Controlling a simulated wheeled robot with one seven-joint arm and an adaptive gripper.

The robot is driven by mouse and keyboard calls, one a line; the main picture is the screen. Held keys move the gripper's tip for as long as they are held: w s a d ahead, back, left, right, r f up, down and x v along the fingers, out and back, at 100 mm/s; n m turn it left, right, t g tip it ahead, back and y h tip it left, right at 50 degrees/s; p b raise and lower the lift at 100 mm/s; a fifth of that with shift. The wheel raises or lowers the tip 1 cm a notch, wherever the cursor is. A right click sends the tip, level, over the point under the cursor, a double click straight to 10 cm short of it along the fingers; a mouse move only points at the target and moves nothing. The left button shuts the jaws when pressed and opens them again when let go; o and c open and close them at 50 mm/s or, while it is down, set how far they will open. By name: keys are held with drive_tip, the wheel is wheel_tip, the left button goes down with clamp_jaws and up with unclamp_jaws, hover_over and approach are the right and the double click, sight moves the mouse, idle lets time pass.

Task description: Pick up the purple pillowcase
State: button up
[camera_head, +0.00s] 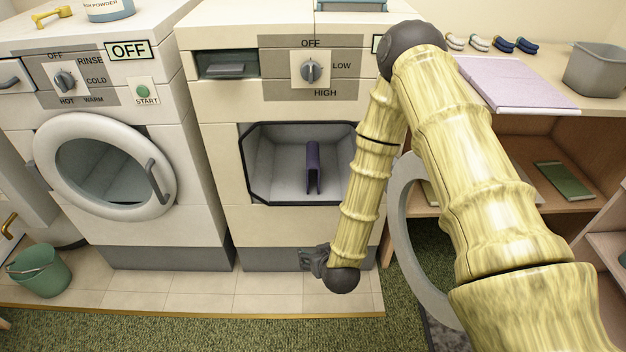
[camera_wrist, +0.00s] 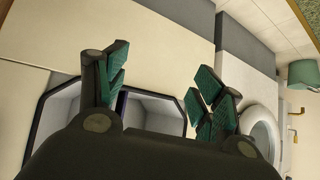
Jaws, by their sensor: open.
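A dark purple folded cloth, apparently the pillowcase (camera_head: 313,168), stands upright like a narrow arch inside the open dryer (camera_head: 290,220). A sliver of the purple cloth (camera_wrist: 121,103) shows in the wrist view, mostly hidden behind my left finger. My gripper (camera_head: 308,260) hangs low in front of the dryer, below its opening and apart from the cloth. In the wrist view my gripper (camera_wrist: 162,85) has its two green-padded fingers spread wide with nothing between them. The dryer opening (camera_wrist: 165,120) lies beyond the fingers, partly hidden by my gripper's body.
The dryer's round door (camera_head: 405,215) is swung open to the right, partly behind my arm. A washer (camera_head: 110,235) with its door shut stands left. A green bucket (camera_head: 42,272) is on the floor. A pale lilac folded cloth (camera_head: 515,82) lies on the right counter.

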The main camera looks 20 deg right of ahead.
drive_tip(key=w+d+r+t+h+b, duration=0.15)
drive_tip(key=w+t+b, duration=0.35)
drive_tip(key=w, duration=0.7)
drive_tip(key=m+t+h+b, duration=0.3)
drive_tip(key=h+b, duration=0.1)
drive_tip(key=b, duration=0.3)
approach(313, 155)
drive_tip(key=w, duration=0.1)
drive_tip(key=w+d, duration=0.1)
drive_tip(key=w+d+f+b, duration=0.1)
drive_tip(key=w, duration=0.1)
drive_tip(key=shift+a+b+x, duration=0.2)
drive_tip(key=shift+b+x, duration=0.25)
drive_tip(key=shift+x, duration=0.9)
drive_tip(key=shift+a+b+x, duration=0.2)
drive_tip(key=shift+b+x, duration=0.2)
drive_tip(key=shift+x, duration=0.95)
drive_tip(key=shift+w+r, duration=0.1)
drive_tip(key=shift+r, duration=0.05)
drive_tip(key=c, duration=1.5)
